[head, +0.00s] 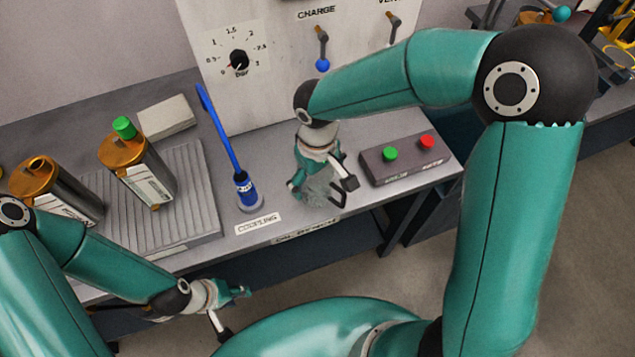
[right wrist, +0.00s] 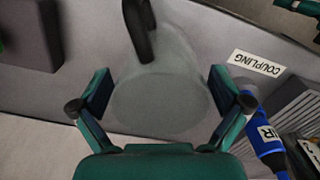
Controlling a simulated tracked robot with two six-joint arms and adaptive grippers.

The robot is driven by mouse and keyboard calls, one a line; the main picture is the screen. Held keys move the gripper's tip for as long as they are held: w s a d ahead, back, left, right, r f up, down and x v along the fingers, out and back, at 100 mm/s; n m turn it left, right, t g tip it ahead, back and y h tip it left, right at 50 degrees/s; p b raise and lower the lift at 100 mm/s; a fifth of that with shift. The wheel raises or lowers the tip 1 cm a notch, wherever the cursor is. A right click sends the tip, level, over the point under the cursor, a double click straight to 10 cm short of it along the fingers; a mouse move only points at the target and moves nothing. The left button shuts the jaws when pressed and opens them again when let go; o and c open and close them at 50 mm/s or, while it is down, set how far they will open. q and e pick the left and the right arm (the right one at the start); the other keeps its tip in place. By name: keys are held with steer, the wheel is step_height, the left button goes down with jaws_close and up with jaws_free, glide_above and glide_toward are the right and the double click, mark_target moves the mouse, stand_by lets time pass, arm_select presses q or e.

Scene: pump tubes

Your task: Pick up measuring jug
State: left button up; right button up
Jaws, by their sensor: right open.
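The measuring jug (head: 322,190) is a translucent grey vessel with a dark handle, standing on the grey bench near its front edge. In the right wrist view the jug (right wrist: 160,95) fills the middle, its handle at the top. My right gripper (head: 324,186) is over the jug from above and partly hides it. Its fingers are spread, one on each side of the jug, with gaps visible in the right wrist view (right wrist: 161,105). My left gripper (head: 236,312) is in front of the bench, its fingers apart and empty.
A blue coupling on a hose (head: 242,188) stands left of the jug, behind a COUPLING label (head: 258,224). A button box (head: 412,160) is on the right. Copper-topped canisters (head: 140,170) stand on and beside a ribbed mat (head: 200,190). A gauge panel (head: 262,90) rises behind.

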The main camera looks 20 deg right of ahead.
steer(key=shift+c, duration=0.3)
steer(key=c, duration=1)
steer(key=shift+r, duration=0.1)
